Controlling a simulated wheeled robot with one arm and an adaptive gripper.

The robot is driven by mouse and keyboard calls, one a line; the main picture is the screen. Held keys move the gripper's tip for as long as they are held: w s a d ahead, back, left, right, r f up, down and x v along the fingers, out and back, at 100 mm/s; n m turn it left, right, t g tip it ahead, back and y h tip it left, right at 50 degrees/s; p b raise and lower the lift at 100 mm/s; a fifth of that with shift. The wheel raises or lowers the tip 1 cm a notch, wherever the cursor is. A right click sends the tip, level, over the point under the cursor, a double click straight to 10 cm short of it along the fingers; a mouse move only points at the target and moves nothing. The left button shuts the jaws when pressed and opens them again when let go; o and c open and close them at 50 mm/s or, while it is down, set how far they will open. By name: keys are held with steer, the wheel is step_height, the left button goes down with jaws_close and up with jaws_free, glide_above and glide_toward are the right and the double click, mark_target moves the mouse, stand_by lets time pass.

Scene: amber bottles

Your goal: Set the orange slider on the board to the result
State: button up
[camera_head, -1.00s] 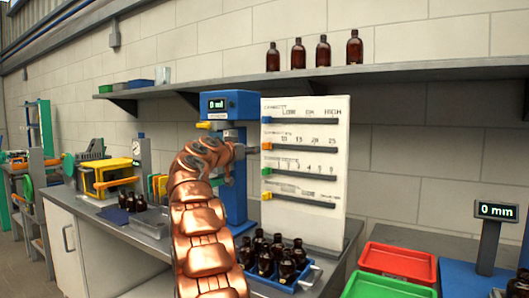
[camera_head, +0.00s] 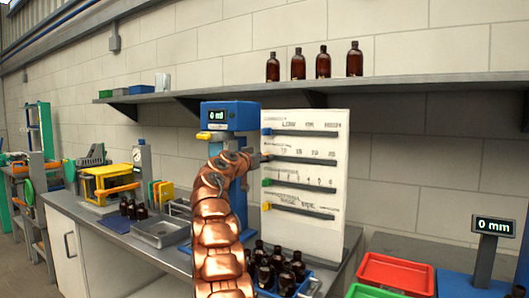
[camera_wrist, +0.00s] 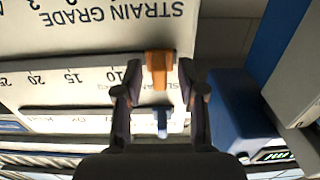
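The white board (camera_head: 330,235) stands upright on the bench with several horizontal slider tracks. In the wrist view it appears upside down. The orange slider (camera_wrist: 159,70) sits near the low end of its track, beside the 10 mark of a scale that runs to 25. My gripper (camera_wrist: 159,76) is open, with one finger on each side of the orange slider and a small gap showing on both sides. In the head view my gripper (camera_head: 259,158) is at the board's left edge and mostly hides this slider. The blue slider (camera_head: 266,131) also shows in the wrist view (camera_wrist: 162,122).
Green (camera_head: 267,182) and yellow (camera_head: 266,206) sliders sit on other tracks. A blue stand (camera_head: 229,116) with a "0 ml" display is close to my gripper's left. Amber bottles (camera_head: 278,262) stand below in a blue crate. A red tray (camera_head: 397,272) is at right.

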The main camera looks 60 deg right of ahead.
steer(key=shift+d, duration=0.5)
jaws_close()
